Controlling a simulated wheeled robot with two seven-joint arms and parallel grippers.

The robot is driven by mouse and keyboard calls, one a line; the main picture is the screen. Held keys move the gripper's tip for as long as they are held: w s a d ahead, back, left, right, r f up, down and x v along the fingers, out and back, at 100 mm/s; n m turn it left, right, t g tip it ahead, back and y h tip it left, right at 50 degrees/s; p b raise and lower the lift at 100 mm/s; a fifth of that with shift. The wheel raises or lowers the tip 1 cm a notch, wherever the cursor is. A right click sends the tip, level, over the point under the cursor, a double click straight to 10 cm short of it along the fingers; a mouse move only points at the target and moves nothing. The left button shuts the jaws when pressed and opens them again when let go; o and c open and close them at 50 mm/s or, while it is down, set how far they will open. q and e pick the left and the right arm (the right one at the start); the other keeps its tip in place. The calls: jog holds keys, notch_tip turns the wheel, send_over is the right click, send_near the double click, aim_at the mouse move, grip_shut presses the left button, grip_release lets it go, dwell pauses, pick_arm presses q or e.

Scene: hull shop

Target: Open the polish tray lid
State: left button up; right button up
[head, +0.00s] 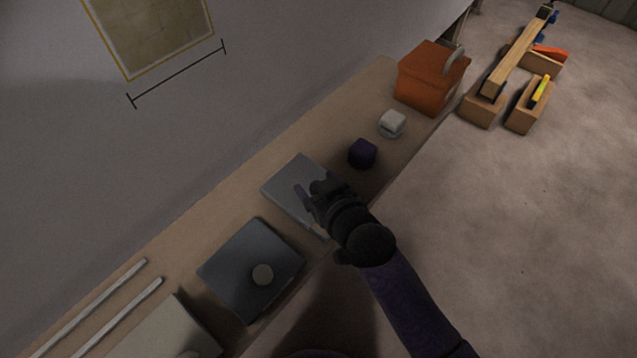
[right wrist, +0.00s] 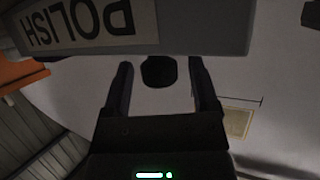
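The polish tray (head: 288,181) is a flat light grey box on the bench; its POLISH label (right wrist: 80,22) shows upside down at the top of the right wrist view. A dark round knob (right wrist: 158,71) shows just past the tray's edge in that view. My right gripper (head: 311,190) is over the tray and covers part of it in the head view. In the right wrist view its fingers (right wrist: 161,88) are apart on either side of the knob, with a gap showing at each side. The lid looks shut. My left gripper is out of view.
A darker grey tray with a round pale knob (head: 262,273) stands nearer on the bench (head: 238,195). Beyond the polish tray are a purple block (head: 362,154), a white item (head: 392,122) and an orange box (head: 428,84). The wall runs along the bench's left side.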

jog(key=shift+r, duration=0.1)
jog(key=p+v, duration=0.6)
jog(key=v, duration=0.3)
jog(key=shift+s+d, duration=0.25)
jog(key=shift+s, duration=0.1)
